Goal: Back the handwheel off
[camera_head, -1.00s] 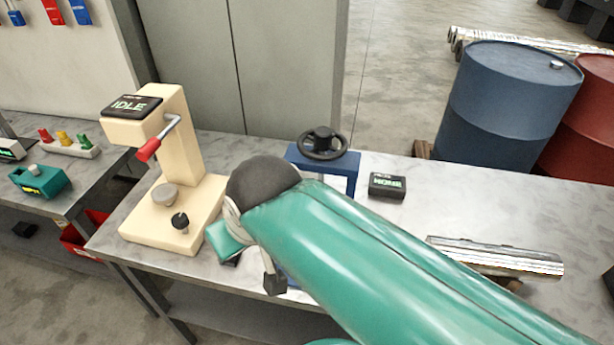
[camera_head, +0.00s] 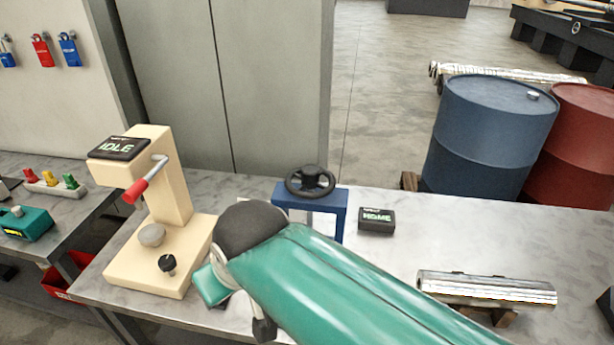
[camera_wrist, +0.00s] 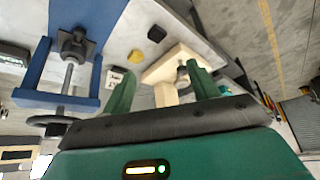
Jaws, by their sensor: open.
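The black handwheel (camera_head: 310,181) sits on top of a blue press frame (camera_head: 330,200) on the bench. In the wrist view the handwheel (camera_wrist: 52,123) is at the left, beside the blue frame (camera_wrist: 62,100), with its screw (camera_wrist: 68,76) running to a dark block. My gripper (camera_wrist: 160,88) is open, its two green fingers spread and nothing held between them. The handwheel lies left of the fingers, apart from them. In the head view my green arm covers the lower part of the press, and my fingertips are hidden. A small display (camera_head: 377,220) reading "HOME" stands right of the press.
A cream lever press (camera_head: 165,215) with an "IDLE" display and red-handled lever stands at left. A shiny metal cylinder (camera_head: 487,290) lies on the bench at right. A blue barrel (camera_head: 487,135) and red barrel (camera_head: 572,145) stand behind. The bench behind the cylinder is clear.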

